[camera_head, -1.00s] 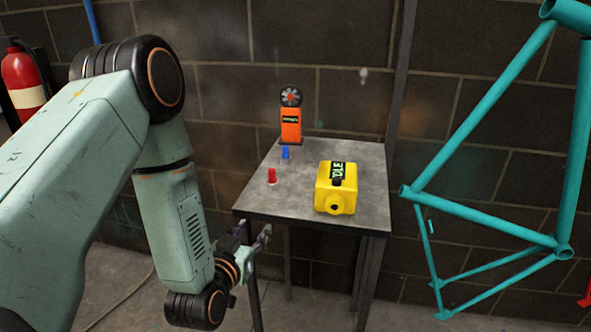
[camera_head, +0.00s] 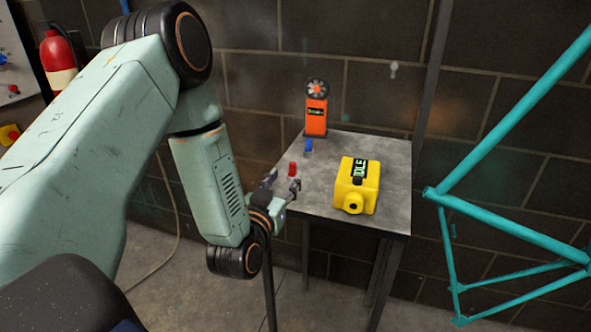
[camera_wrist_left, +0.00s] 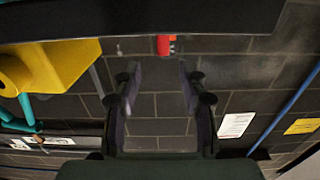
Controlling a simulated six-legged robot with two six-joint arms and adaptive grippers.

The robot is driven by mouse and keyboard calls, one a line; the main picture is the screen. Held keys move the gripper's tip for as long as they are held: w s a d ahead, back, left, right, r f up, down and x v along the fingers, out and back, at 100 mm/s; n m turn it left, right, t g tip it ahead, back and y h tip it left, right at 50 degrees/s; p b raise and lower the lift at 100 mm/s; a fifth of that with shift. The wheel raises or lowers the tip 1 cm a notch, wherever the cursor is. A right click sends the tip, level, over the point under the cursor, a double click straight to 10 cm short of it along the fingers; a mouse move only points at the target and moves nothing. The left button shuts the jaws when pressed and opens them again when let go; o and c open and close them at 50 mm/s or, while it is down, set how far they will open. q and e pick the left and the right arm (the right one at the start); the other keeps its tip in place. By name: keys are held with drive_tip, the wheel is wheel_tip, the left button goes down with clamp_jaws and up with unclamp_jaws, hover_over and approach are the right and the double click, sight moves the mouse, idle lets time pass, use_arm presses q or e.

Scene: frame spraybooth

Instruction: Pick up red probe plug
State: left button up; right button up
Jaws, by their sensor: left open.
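The red probe plug (camera_head: 292,168) stands near the left edge of the grey table (camera_head: 386,210). In the left wrist view, the red plug (camera_wrist_left: 165,44) shows at the top, just beyond the gap between the fingers. My left gripper (camera_head: 282,184) is open and empty at the table's left edge, just in front of the plug, fingers pointing towards it. In the wrist view, the left gripper's fingers (camera_wrist_left: 158,72) are spread apart, with the plug roughly centred between them. I cannot tell whether a finger touches it. My right gripper is not in view.
A blue plug (camera_head: 308,145) stands behind the red one. An orange meter with a fan (camera_head: 316,120) stands at the table's back. A yellow box marked IDLE (camera_head: 368,185) sits to the right. A teal bicycle frame (camera_head: 500,150) hangs further right.

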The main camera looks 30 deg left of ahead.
sight(291, 166)
use_arm(q)
drive_tip(key=x, duration=0.5)
drive_tip(key=shift+a+f, duration=0.15)
drive_tip(key=shift+a, duration=0.15)
drive_tip(key=shift+w, duration=0.4)
drive_tip(key=shift+w+a, duration=0.1)
drive_tip(key=shift+c, duration=1.1)
drive_tip(key=c, duration=0.4)
clamp_jaws()
